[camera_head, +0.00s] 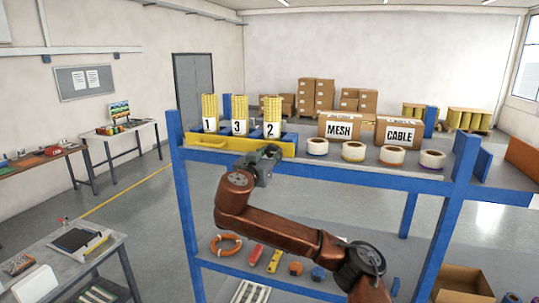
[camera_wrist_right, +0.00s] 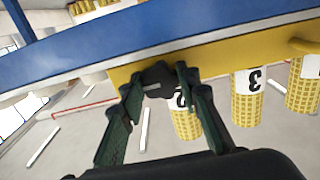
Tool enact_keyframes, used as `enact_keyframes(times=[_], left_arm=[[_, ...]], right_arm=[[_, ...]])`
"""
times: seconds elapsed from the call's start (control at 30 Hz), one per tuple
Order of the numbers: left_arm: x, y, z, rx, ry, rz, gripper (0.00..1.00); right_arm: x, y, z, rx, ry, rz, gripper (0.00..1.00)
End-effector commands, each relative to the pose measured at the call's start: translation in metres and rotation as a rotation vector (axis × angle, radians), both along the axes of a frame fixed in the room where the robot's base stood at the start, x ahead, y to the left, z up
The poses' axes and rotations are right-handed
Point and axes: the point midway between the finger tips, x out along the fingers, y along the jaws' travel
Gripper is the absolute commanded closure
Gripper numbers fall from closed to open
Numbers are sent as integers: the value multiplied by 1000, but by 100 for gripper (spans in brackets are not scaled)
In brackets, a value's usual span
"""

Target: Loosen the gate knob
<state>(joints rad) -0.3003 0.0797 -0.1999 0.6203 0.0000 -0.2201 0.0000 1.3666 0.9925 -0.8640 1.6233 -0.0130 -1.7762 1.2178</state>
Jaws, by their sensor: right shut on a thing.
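The gate (camera_head: 225,144) is a yellow bar along the front of the blue shelf's top, in front of the yellow mesh rolls numbered 1, 3 and 2. My right gripper (camera_head: 268,154) is at the gate's right end and hides the knob in the head view. In the right wrist view the dark gate knob (camera_wrist_right: 157,79) sits on the yellow gate (camera_wrist_right: 225,57), between the two fingertips of my right gripper (camera_wrist_right: 160,78), which is shut on it. The knob's turn cannot be read. My left gripper is not in view.
Boxes marked MESH (camera_head: 339,126) and CABLE (camera_head: 403,132) and several tape rolls (camera_head: 354,152) stand on the shelf's top to the right. A lower shelf holds an orange ring (camera_head: 226,245) and small tools. Workbenches stand at the left; open floor lies between.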

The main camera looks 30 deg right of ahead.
Motion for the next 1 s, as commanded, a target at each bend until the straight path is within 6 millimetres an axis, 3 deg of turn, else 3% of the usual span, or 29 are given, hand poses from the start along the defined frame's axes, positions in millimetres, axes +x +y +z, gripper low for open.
enact_keyframes(times=[0.27,0.7,1.0], left_arm=[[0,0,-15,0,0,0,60],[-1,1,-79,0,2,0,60],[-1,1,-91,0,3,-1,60]], right_arm=[[0,0,-3,-18,21,0,94],[0,1,-7,-165,197,3,94],[0,0,-1,-342,401,3,94]])
